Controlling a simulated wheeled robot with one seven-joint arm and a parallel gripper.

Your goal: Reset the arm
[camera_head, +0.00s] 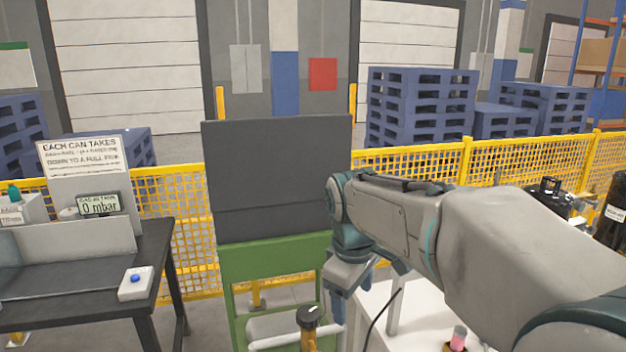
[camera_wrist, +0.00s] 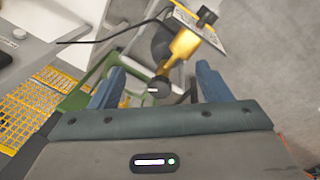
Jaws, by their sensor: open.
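My gripper (camera_wrist: 158,88) shows in the wrist view with its two blue fingers spread apart and nothing held between them. Below and beyond the fingers is a yellow fitting with a dark round knob (camera_wrist: 161,86). In the head view my arm reaches in from the right, and my gripper (camera_head: 350,285) points down in front of the green stand (camera_head: 278,262). The black-topped knob (camera_head: 309,318) on a yellow stem is left of and below the gripper, apart from it in this view. The fingertips are partly hidden by the wrist.
A dark panel (camera_head: 278,165) stands on the green stand. At left, a dark table (camera_head: 75,310) holds a blue-button box (camera_head: 136,283) and a display reading 0 mbar (camera_head: 99,206). A white table (camera_head: 410,325) is under my arm. A yellow fence (camera_head: 420,163) runs behind.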

